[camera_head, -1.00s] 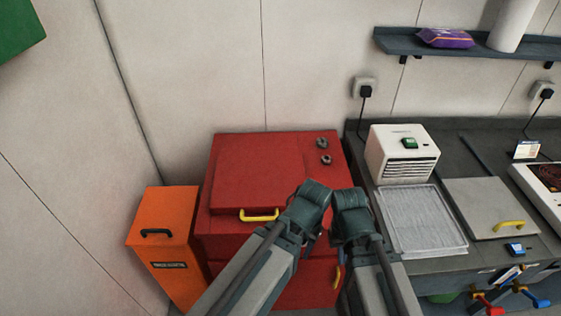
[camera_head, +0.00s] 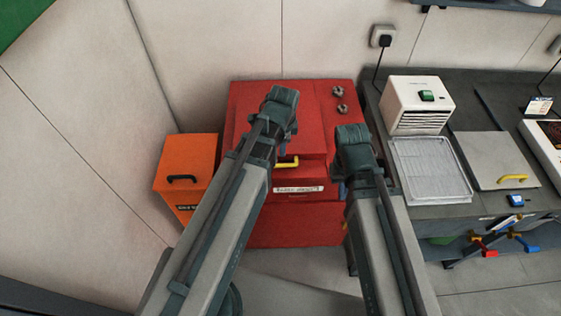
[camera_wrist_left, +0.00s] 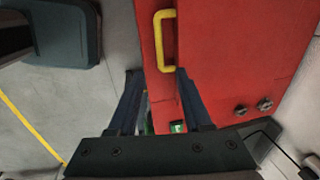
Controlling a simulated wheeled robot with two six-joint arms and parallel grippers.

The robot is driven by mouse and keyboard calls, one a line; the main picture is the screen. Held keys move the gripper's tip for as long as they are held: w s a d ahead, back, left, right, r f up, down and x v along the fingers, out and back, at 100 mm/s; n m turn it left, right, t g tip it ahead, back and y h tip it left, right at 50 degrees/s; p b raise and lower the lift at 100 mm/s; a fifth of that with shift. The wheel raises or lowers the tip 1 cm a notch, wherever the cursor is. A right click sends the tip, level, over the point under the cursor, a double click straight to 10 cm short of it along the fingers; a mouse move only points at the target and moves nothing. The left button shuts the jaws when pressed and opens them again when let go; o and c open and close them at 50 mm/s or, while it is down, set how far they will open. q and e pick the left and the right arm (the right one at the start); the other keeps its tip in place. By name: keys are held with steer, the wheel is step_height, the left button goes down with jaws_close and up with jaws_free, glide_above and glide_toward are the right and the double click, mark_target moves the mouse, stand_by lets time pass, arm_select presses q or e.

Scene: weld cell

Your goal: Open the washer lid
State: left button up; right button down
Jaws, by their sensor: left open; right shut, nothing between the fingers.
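The washer is a red box (camera_head: 300,222) in the head view, with a red lid (camera_head: 311,125) lying closed on top. The lid's yellow handle (camera_head: 288,162) is at its front edge, partly hidden by my left arm. In the left wrist view the yellow handle (camera_wrist_left: 163,42) stands just beyond the open, empty fingers of my left gripper (camera_wrist_left: 157,73). I cannot tell whether they touch it. In the head view my left fingers are hidden behind the wrist. My right gripper (camera_head: 341,190), mostly hidden by its own wrist, is shut and empty near the washer's front right side.
An orange bin (camera_head: 187,160) stands left of the washer. At right is a dark counter (camera_head: 434,92) with a white vented box (camera_head: 418,104), a mesh tray (camera_head: 432,170) and a grey panel with a yellow handle (camera_head: 513,178). Two dark knobs (camera_head: 339,100) sit beside the lid.

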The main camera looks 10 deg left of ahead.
mark_target(282, 164)
arm_select(q)
steer(key=f+b, duration=0.4)
steer(key=w+f+b, duration=0.1)
steer(key=f+b, duration=0.4)
steer(key=w+f+b, duration=0.1)
steer(key=f+b, duration=0.3)
steer(key=shift+w+a+f, duration=0.2)
steer(key=shift+a+f, duration=0.05)
steer(key=shift+a, duration=0.15)
steer(key=shift+c, duration=0.2)
jaws_close()
stand_by(0.9)
